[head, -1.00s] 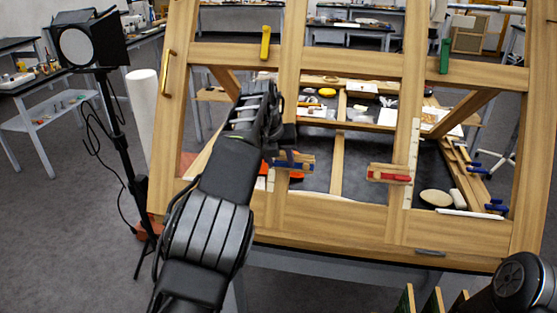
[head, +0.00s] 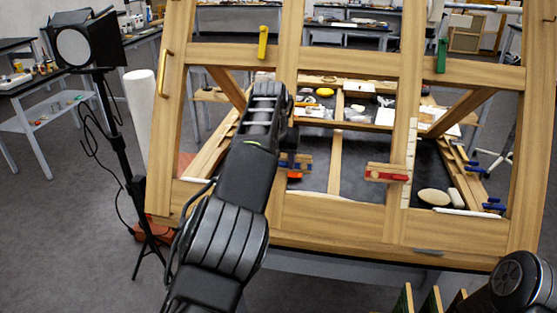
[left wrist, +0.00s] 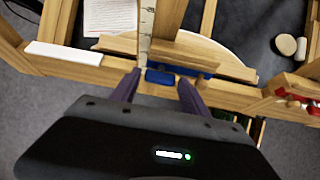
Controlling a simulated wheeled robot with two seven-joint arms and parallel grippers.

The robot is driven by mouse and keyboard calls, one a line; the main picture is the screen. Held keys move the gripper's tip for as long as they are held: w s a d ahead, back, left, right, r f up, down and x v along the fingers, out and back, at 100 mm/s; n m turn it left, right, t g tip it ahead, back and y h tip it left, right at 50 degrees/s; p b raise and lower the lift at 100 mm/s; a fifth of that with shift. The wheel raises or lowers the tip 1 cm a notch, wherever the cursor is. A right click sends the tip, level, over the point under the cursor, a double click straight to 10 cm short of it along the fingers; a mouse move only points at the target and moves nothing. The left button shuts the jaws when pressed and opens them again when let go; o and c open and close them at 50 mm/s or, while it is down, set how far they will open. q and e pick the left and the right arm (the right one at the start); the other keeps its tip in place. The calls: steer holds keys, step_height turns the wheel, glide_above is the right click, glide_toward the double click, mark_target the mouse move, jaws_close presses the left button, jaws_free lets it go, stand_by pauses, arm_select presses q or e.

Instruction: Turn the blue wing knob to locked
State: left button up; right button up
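The blue wing knob (left wrist: 161,77) sits on the wooden frame in the left wrist view, with a longer blue bar (left wrist: 186,66) just behind it. In the head view the blue knob (head: 297,164) is partly hidden behind my left gripper (head: 290,138). In the left wrist view my left gripper (left wrist: 158,82) is open, with one dark purple finger on each side of the knob. I cannot tell whether either finger touches it. My right gripper is out of view.
The large wooden frame (head: 340,215) also carries a yellow handle (head: 263,42), a green handle (head: 442,55) and a red knob (head: 386,174). A lamp on a stand (head: 88,45) is at the left. Loose pieces lie behind the frame's openings.

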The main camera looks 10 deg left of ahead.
arm_select(q)
steer(key=shift+o, duration=0.8)
steer(key=shift+r, duration=0.1)
steer(key=shift+r, duration=0.1)
steer(key=v, duration=0.7)
steer(key=shift+s+r+b, duration=0.15)
steer(key=shift+r+b, duration=0.1)
steer(key=shift+b, duration=0.2)
